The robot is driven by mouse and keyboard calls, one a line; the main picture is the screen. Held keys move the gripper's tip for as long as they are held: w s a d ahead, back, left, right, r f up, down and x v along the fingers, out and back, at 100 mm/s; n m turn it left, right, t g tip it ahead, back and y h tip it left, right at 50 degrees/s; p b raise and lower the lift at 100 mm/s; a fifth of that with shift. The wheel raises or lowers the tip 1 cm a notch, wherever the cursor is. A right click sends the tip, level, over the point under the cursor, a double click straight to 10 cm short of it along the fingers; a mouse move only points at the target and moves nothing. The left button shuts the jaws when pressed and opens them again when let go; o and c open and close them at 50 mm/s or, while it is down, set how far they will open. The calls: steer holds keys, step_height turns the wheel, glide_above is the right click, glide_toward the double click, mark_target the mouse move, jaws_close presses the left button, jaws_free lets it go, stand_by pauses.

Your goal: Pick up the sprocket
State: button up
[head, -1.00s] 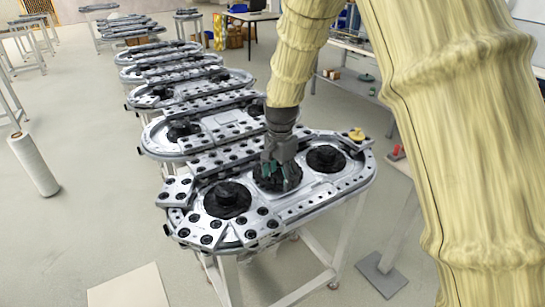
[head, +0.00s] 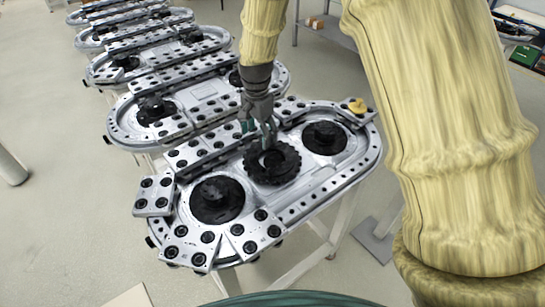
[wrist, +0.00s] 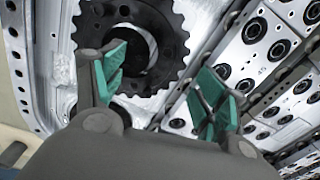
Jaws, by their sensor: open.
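The sprocket (head: 272,162) is a black toothed ring with a round centre hole. It lies on the silver ring track (head: 310,187), between two black round hubs. It also shows at the top of the wrist view (wrist: 172,20), partly cut off by the picture edge. My gripper (head: 258,140) is just above the far left side of the sprocket in the head view. In the wrist view its green-padded fingers (wrist: 160,93) are apart, with nothing held between them. The left finger overlaps the sprocket's toothed edge in that view; I cannot tell whether it touches.
Black hubs stand to the left (head: 217,199) and right (head: 325,137) of the sprocket. More ring tracks (head: 190,85) stretch away behind.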

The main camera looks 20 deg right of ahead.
mark_target(258, 148)
steer(key=shift+w+f, duration=0.1)
steer(key=shift+f, duration=0.35)
steer(key=shift+w+f+p, duration=0.3)
steer(key=shift+w+f, duration=0.85)
steer(key=shift+f, duration=0.05)
steer(key=shift+s+f+p, duration=0.3)
steer(key=shift+s+p, duration=0.1)
steer(key=shift+p, duration=0.1)
steer(key=shift+f, duration=0.3)
steer(key=shift+w+f+p, duration=0.2)
steer(key=shift+f+p, duration=0.05)
steer(key=shift+f, duration=0.35)
steer(key=shift+w+f+p, duration=0.15)
steer(key=shift+f+p, duration=0.1)
steer(key=shift+f, duration=0.55)
steer(key=shift+s+f, duration=0.1)
steer(key=shift+s, duration=0.1)
steer(key=shift+w, duration=0.1)
steer(key=shift+f, duration=0.1)
